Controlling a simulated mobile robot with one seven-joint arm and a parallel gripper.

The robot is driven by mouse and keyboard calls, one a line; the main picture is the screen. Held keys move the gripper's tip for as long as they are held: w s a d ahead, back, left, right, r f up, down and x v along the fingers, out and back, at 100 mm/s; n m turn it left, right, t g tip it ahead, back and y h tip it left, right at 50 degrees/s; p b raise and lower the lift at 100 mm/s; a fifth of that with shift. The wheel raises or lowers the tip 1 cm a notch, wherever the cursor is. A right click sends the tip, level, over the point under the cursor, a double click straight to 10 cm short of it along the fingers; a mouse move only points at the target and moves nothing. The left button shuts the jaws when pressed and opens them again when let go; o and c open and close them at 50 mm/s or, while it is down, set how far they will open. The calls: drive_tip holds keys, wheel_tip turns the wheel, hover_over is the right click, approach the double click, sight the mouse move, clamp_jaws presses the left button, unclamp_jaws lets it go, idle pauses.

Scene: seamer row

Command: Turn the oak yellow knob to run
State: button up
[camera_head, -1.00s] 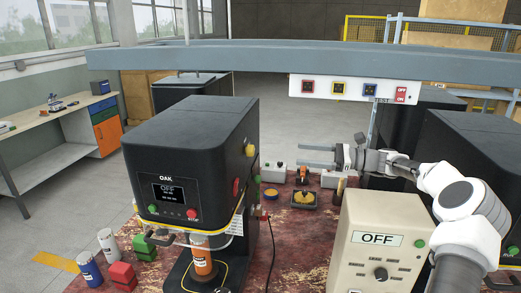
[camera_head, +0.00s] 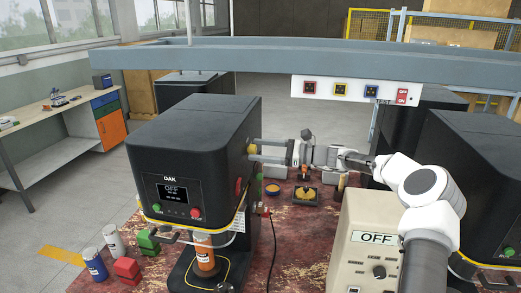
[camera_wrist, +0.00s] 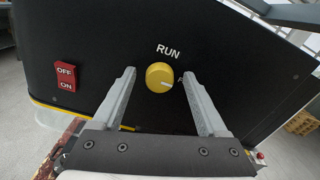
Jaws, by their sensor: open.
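The oak machine (camera_head: 195,150) is a black seamer with a screen reading OFF. Its yellow knob (camera_wrist: 159,76) is on the side panel under the word RUN in the wrist view. A pale pointer mark on the knob points right and slightly down, away from RUN. My gripper (camera_wrist: 157,88) is open, with one finger on each side of the knob and a gap to it on both sides. In the head view my gripper (camera_head: 256,150) reaches the machine's right side, and its fingers largely hide the knob.
A red OFF/ON switch (camera_wrist: 66,77) is left of the knob on the same panel. A beige box marked OFF (camera_head: 375,238) stands below my arm. A grey beam (camera_head: 300,55) crosses above. Coloured cans and blocks (camera_head: 127,268) sit at the table's front left.

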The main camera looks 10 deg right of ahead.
clamp_jaws()
idle(0.3)
drive_tip(key=shift+f+b, duration=0.1)
drive_tip(key=shift+b, duration=0.35)
drive_tip(key=n+b, duration=0.5)
drive_tip(key=b, duration=0.1)
drive_tip(key=n+b, duration=0.3)
drive_tip(key=shift+s+f+n+b, duration=0.15)
drive_tip(key=shift+f+n+b, duration=0.15)
drive_tip(key=shift+b, duration=0.05)
drive_tip(key=n+b, duration=0.5)
drive_tip(key=b, duration=0.1)
drive_tip(key=n+b, duration=0.3)
drive_tip(key=n, duration=0.1)
drive_tip(key=shift+r+n, duration=0.15)
drive_tip(key=shift+n, duration=0.15)
